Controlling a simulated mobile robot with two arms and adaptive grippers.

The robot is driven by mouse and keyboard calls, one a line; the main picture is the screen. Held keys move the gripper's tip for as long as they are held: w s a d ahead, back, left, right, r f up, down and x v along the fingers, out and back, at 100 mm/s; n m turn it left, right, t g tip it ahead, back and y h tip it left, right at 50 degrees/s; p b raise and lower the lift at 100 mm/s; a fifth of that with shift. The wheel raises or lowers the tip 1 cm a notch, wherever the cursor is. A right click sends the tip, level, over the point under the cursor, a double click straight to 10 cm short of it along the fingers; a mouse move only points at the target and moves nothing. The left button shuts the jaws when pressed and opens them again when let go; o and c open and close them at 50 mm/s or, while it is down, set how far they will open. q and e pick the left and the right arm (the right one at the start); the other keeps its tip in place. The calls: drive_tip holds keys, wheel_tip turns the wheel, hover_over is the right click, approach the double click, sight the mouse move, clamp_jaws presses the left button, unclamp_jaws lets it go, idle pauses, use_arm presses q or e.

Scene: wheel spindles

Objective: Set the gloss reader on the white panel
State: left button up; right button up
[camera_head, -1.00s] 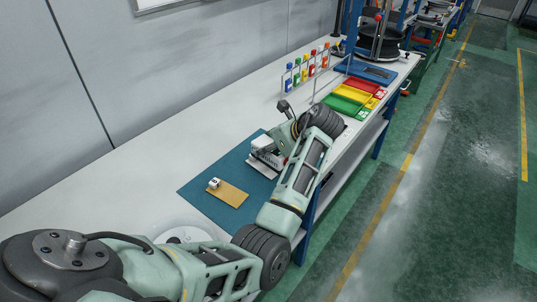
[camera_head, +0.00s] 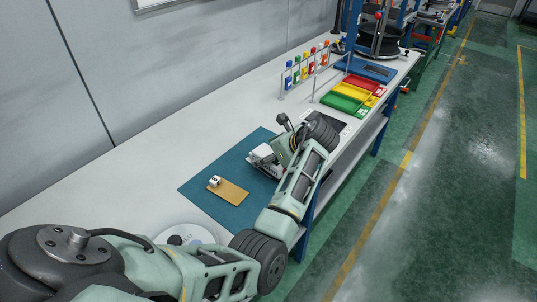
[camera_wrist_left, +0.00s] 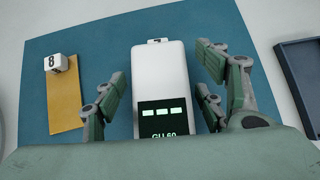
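The gloss reader is a white upright-looking box with a dark display reading "GU 60" (camera_wrist_left: 160,80), in the middle of the left wrist view. In the head view its white body (camera_head: 263,154) shows partly beside my left wrist. My left gripper (camera_wrist_left: 160,92) has its fingers on both sides of the reader, with narrow gaps showing, so it looks open. A small block marked 7 (camera_wrist_left: 157,41) peeks out behind the reader. I cannot make out a white panel; the reader and hand may hide it. My right gripper is not in view.
A blue mat (camera_head: 213,196) lies on the white bench. A tan panel (camera_head: 233,194) on it carries a small white block marked 8 (camera_head: 214,181). A dark tray (camera_wrist_left: 304,75) is to the right.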

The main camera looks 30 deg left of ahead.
use_arm(q)
drive_tip(key=shift+r, duration=0.1)
drive_tip(key=shift+d+r, duration=0.1)
drive_tip(key=shift+r, duration=0.1)
drive_tip(key=b+v, duration=0.1)
drive_tip(key=v, duration=1)
drive_tip(key=shift+d+r, duration=0.3)
drive_tip(key=shift+f, duration=0.1)
